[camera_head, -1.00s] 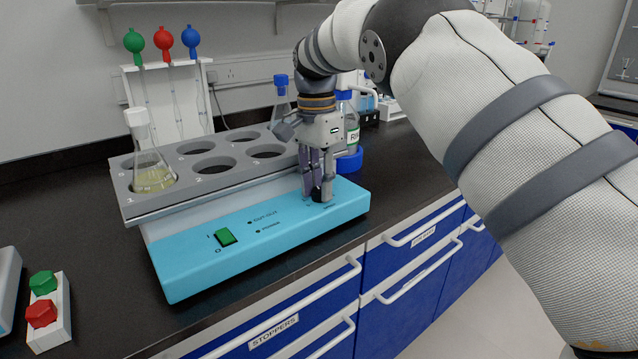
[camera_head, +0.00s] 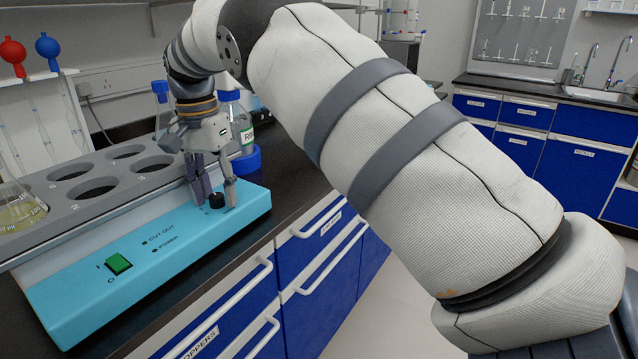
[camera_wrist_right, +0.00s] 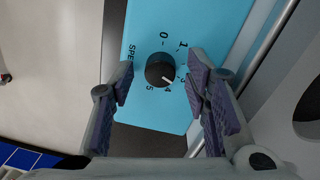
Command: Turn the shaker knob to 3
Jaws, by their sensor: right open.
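The shaker (camera_head: 150,285) has a light blue front panel with a green switch (camera_head: 119,264). Its black speed knob (camera_head: 217,201) is at the panel's right end. In the right wrist view the knob (camera_wrist_right: 160,69) shows a white pointer mark towards the lower right, around the printed 3 and 4, closer to 4. My right gripper (camera_head: 214,198) is above the panel, pointing down. Its fingers are open, one on either side of the knob and apart from it, as the right wrist view (camera_wrist_right: 160,84) shows. My left gripper is not in view.
A flask of yellowish liquid (camera_head: 20,212) stands in the shaker's rack (camera_head: 60,228) at left. A clear bottle on a blue ring (camera_head: 246,160) stands close behind my right gripper. Blue drawers (camera_head: 320,255) with white handles lie below the counter edge.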

